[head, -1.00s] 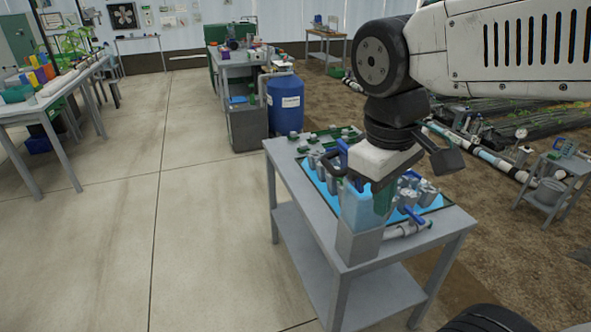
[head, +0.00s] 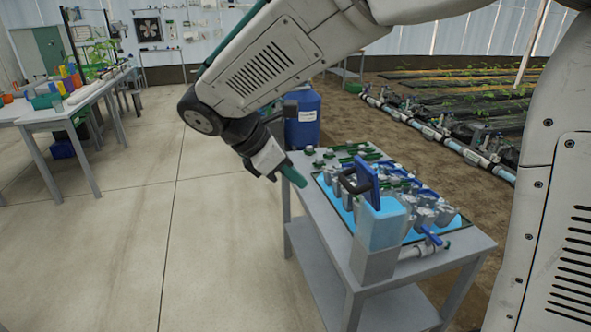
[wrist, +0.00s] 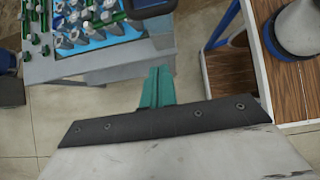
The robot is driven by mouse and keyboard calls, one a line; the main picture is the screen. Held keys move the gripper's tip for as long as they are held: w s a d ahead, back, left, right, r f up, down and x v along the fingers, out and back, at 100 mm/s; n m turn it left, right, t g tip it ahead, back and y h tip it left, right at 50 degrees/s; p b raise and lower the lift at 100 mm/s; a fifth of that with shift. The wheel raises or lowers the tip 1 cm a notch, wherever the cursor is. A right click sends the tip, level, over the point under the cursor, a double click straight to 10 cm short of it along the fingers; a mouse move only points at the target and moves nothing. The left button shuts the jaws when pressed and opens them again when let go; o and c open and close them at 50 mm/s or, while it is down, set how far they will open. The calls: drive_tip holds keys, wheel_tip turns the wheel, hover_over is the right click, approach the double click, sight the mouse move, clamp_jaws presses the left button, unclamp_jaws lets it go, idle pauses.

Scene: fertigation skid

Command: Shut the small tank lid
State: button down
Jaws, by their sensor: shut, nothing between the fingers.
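The small tank (head: 381,230) is a light blue box in a grey holder at the table's near corner. Its blue lid (head: 368,182) stands up, open, at the tank's top. A dark loop (head: 349,182) is beside the lid, on its left. My gripper (head: 295,177) has teal fingers, shut and empty. In the head view it is left of the tank and lid, apart from them, near the table's left edge. In the wrist view the shut fingers (wrist: 157,88) point toward the table edge, and part of a dark loop (wrist: 150,10) shows at the top.
A pipe with a blue-handled valve (head: 432,237) is right of the tank. A blue barrel (head: 303,122) stands behind.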

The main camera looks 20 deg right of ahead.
drive_tip(key=d+f, duration=0.3)
drive_tip(key=d, duration=0.4)
drive_tip(key=shift+d, duration=0.3)
drive_tip(key=shift+r, duration=0.1)
